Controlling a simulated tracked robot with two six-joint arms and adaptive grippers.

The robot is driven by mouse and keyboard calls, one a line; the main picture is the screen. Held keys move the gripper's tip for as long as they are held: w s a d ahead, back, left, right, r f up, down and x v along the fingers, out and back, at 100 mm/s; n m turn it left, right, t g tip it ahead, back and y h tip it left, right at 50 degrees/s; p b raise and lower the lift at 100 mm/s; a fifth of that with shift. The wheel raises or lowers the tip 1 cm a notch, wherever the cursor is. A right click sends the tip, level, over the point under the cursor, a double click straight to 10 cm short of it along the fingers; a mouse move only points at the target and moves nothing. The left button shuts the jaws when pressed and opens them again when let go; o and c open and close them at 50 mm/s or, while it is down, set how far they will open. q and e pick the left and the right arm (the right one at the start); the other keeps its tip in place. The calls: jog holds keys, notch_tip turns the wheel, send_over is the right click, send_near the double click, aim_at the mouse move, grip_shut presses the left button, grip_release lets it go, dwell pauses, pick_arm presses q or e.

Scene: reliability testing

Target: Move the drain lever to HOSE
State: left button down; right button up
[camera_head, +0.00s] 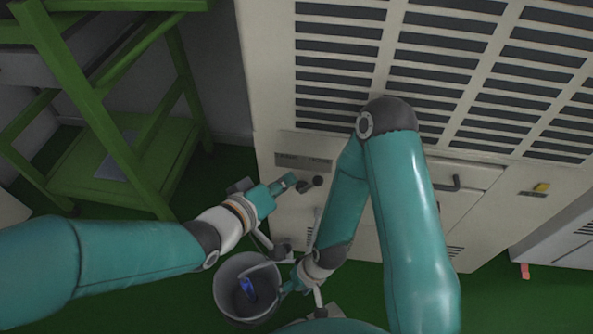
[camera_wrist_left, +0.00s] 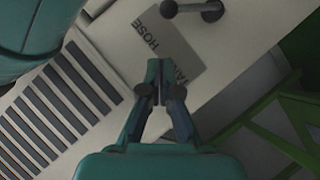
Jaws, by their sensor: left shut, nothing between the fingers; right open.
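The drain lever (camera_head: 317,181) is a short dark bar on the beige cabinet, below a grey label plate (camera_head: 303,161). In the left wrist view, the lever (camera_wrist_left: 190,9) is at the top edge, with round ends. Its smaller end lies towards the HOSE side. The plate (camera_wrist_left: 165,42) reads HOSE, and the fingers partly cover TANK. My left gripper (camera_head: 290,181) is shut and empty, close beside the lever; its fingertips (camera_wrist_left: 161,82) show in front of the plate, apart from the lever. My right gripper (camera_head: 288,288) is open, low beside the bucket's right rim.
A grey bucket (camera_head: 222,287) with a blue thing (camera_head: 248,288) inside stands on the green floor below the lever. A green shelf rack (camera_head: 125,160) stands left. The cabinet (camera_head: 283,215) has slatted vents above and a dark handle (camera_head: 447,185) at the right.

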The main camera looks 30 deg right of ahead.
pick_arm(q)
jog(key=p+v, duration=0.1)
jog(key=v, duration=0.5)
jog(key=shift+d, duration=0.1)
dwell(0.3)
